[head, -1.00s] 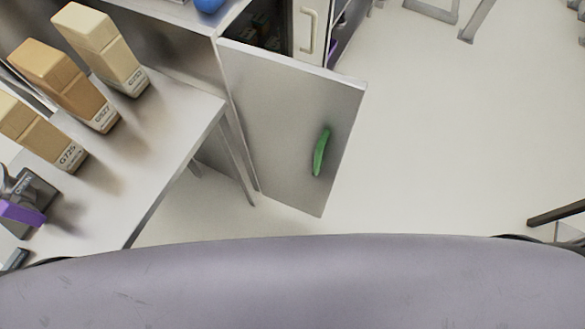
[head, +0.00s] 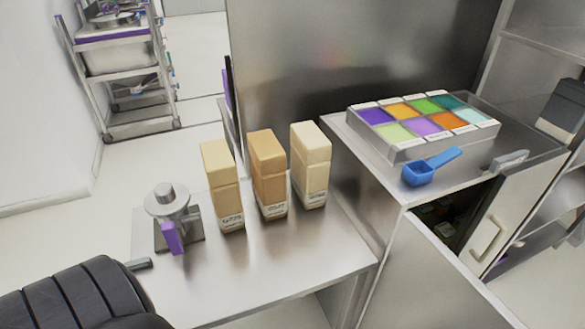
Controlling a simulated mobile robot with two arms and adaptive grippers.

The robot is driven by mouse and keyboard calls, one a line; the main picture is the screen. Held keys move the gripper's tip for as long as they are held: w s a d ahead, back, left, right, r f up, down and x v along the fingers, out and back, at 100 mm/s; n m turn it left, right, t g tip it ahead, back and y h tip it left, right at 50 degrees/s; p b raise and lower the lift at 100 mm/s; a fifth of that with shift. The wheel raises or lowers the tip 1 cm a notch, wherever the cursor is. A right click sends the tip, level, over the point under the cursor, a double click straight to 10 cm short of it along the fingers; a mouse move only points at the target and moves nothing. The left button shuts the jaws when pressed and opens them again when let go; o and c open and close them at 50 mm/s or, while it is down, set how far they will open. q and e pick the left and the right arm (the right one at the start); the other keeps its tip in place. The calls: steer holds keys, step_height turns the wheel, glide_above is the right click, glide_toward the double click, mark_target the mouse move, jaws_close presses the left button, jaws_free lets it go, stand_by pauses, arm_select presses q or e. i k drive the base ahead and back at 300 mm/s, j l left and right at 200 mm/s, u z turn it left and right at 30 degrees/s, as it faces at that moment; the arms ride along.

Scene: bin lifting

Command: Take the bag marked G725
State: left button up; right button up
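Three upright paper bags stand in a row on a metal table (head: 290,285). The left bag (head: 222,185), pale tan, stands nearest the grey device; its label is blurred now but the bag in that place read G725 a second ago. The middle bag (head: 268,172) is darker tan. The right bag (head: 311,163) is pale cream; their labels are too blurred to read surely. Neither of my grippers is in view, and nothing touches the bags.
A grey device with a round top (head: 167,200) and purple part stands left of the bags. A cabinet at right has an open door (head: 430,280) and holds a tray of coloured compartments (head: 400,150) and a blue scoop (head: 430,168). A cart (head: 125,85) stands behind. The table front is clear.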

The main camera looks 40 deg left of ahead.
mark_target(225, 199)
steer(key=u, duration=1.7)
steer(key=k+l+z, duration=0.75)
steer(key=l, duration=0.35)
steer(key=i+j, duration=0.35)
steer(key=j, duration=0.1)
